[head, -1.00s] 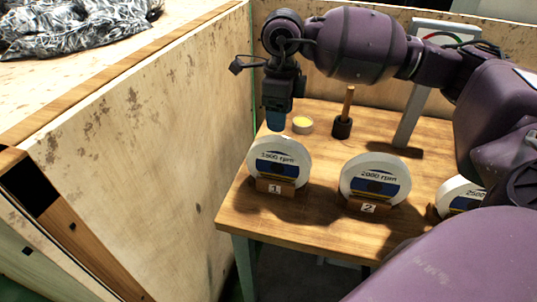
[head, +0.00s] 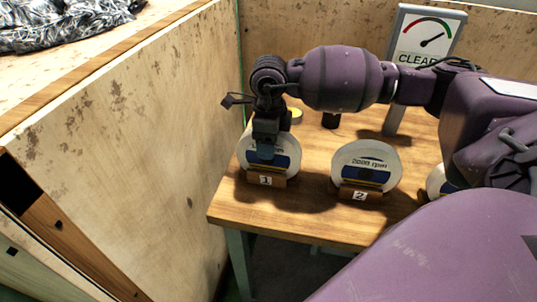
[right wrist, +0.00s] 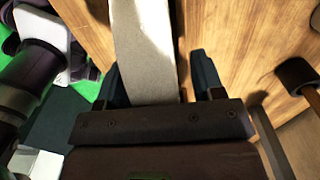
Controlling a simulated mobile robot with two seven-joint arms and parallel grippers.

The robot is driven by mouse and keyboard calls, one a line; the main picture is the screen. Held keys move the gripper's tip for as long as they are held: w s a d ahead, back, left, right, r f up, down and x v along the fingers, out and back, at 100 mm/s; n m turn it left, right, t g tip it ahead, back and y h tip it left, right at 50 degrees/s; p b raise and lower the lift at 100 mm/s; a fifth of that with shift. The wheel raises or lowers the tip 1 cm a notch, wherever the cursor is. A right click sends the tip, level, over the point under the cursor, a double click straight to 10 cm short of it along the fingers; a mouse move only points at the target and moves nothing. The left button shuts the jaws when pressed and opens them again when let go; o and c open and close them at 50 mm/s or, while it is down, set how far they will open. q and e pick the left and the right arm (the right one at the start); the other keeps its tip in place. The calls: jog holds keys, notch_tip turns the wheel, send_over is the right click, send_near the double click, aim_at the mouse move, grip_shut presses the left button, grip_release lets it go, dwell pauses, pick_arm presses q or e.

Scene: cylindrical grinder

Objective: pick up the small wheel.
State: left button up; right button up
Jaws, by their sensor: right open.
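A white grinding wheel (head: 289,147) with a blue and yellow label stands upright in the wooden holder marked 1 (head: 266,180). My right gripper (head: 265,152) is in front of its upper part in the head view and hides some of its label. In the right wrist view, the wheel's grey rim (right wrist: 143,45) runs between the open fingers of my right gripper (right wrist: 155,70), with a gap visible on the right side. A second wheel (head: 366,156), marked 2000 rpm, stands in holder 2. A third wheel (head: 436,181) is mostly hidden by my arm. My left gripper is out of view.
The wooden table (head: 320,222) has a wooden wall (head: 150,140) on its left. Behind the wheels are a small yellow-topped pot (head: 296,115), a dark-headed tool (head: 331,120) and a dial gauge (head: 428,38) on a post.

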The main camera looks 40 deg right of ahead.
jog(key=shift+f, duration=0.1)
jog(key=shift+c, duration=0.3)
grip_shut()
jog(key=shift+w, duration=0.1)
